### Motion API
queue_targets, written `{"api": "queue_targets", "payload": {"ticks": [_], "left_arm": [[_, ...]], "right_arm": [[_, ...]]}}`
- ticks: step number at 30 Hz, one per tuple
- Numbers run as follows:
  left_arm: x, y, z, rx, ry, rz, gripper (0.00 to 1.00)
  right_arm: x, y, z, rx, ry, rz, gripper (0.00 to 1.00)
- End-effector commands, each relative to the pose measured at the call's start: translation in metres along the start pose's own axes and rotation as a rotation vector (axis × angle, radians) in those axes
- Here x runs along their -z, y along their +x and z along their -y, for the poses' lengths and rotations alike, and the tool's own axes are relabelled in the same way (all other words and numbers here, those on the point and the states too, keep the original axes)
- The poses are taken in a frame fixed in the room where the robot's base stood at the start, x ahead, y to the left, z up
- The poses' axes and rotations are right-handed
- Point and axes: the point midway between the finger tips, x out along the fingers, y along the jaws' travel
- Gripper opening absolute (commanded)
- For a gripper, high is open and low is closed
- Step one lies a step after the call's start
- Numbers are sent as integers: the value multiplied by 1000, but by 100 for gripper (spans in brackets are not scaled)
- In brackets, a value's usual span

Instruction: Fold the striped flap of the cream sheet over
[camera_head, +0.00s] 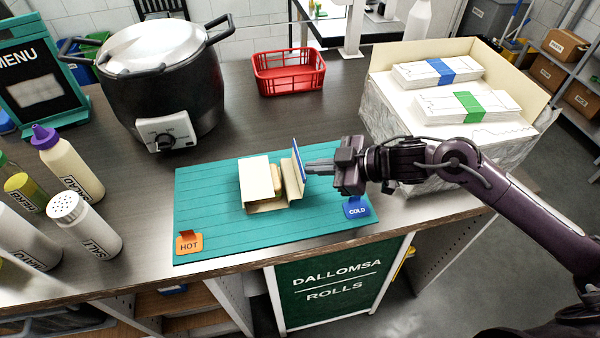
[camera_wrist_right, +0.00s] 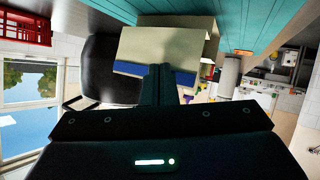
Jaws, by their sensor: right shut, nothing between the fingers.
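The cream sheet (camera_head: 254,180) lies on a teal mat (camera_head: 210,220) with a small yellowish block (camera_head: 277,182) in its middle. Its right flap (camera_head: 292,181) stands up steeply, with a blue stripe (camera_head: 299,160) along the upper edge. My right gripper (camera_head: 309,168) is shut and empty, its fingertips at the outer right side of the flap, at or very near the stripe. In the right wrist view, the shut fingers (camera_wrist_right: 158,84) overlap the blue stripe (camera_wrist_right: 130,68) on the cream flap (camera_wrist_right: 150,45); contact is hard to tell. My left gripper is out of view.
A black cooker (camera_head: 165,85) stands behind left, with several bottles (camera_head: 70,165) at the left. A red basket (camera_head: 288,73) is at the back. A box of paper stacks (camera_head: 400,120) stands at the right, near my right arm. HOT (camera_head: 188,243) and COLD (camera_head: 356,208) tags mark the mat's front corners.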

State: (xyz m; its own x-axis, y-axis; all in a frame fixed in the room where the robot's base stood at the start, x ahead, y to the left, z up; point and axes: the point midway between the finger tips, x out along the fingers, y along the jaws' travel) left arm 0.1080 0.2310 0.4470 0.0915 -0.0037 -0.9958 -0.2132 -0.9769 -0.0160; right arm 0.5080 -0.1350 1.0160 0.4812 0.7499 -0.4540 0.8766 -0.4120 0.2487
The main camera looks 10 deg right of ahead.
Motion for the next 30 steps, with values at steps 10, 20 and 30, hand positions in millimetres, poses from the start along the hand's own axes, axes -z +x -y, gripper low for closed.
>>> {"api": "queue_targets", "payload": {"ticks": [10,20,30], "left_arm": [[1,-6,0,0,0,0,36],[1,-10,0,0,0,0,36],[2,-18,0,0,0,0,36]], "right_arm": [[6,1,1,1,0,-1,0],[11,5,3,1,0,0,0],[21,8,5,1,0,-1,0]]}}
